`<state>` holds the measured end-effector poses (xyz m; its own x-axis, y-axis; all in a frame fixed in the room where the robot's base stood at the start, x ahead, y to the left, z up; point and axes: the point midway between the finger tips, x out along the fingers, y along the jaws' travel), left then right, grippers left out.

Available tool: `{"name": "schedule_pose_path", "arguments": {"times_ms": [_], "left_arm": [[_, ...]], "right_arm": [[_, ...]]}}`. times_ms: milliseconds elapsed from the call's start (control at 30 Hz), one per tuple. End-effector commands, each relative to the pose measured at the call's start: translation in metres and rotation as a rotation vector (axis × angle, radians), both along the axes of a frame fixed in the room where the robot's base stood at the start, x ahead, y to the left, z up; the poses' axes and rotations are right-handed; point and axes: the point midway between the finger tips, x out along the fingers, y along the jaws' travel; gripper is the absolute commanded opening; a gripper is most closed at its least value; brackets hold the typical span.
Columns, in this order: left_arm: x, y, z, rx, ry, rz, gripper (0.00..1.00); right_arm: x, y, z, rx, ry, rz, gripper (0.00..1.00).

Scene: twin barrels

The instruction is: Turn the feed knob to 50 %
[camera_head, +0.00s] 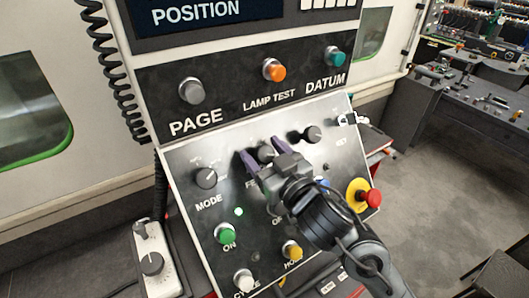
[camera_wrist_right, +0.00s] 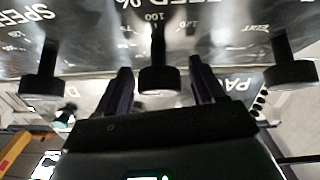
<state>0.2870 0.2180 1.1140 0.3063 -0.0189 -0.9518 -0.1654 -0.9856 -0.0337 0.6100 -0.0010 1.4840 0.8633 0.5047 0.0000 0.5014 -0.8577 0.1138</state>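The feed knob (camera_head: 266,153) is a dark round knob in the upper middle of the sloped black panel, between two other knobs. Its label is mostly hidden by my right gripper in the head view. In the right wrist view the feed knob (camera_wrist_right: 158,79) stands below an upside-down "FEED %" scale; "100" and "120" are readable. My right gripper (camera_head: 265,157) is open, with one purple finger on each side of the knob. In the right wrist view the fingers of the right gripper (camera_wrist_right: 160,83) show a clear gap on both sides of the knob. The knob's pointer is not visible. My left gripper is out of view.
The mode knob (camera_head: 206,178) is left of the feed knob, and another dark knob (camera_head: 312,133) is to its right. Lower down are a green button (camera_head: 226,234), a yellow button (camera_head: 292,250) and a red emergency stop (camera_head: 371,197). An upper panel carries three lamp buttons.

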Motion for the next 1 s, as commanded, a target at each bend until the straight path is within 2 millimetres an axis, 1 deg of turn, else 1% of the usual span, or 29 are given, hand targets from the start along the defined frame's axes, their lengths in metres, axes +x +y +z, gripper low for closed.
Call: {"name": "schedule_pose_path", "arguments": {"times_ms": [33, 333, 467, 600, 733, 833, 1000], "left_arm": [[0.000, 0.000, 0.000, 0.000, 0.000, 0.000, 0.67], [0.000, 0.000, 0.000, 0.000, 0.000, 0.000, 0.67], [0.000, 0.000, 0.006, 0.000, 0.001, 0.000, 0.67], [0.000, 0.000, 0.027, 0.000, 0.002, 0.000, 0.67], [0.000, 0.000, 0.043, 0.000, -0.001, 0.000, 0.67], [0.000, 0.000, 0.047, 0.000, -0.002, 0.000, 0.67], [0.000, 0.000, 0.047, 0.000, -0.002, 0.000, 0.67]], "right_arm": [[0.000, 0.000, 0.000, 0.000, 0.000, 0.000, 0.62], [0.000, 0.000, 0.000, 0.000, 0.000, 0.000, 0.17], [0.001, -0.001, 0.003, -0.015, -0.008, 0.011, 0.17], [0.001, -0.002, 0.007, -0.092, -0.053, 0.079, 0.16], [0.001, -0.002, 0.006, -0.190, -0.112, 0.167, 0.16], [0.001, -0.001, 0.003, -0.244, -0.146, 0.219, 0.16], [0.000, 0.000, 0.000, -0.267, -0.163, 0.243, 0.16]]}}
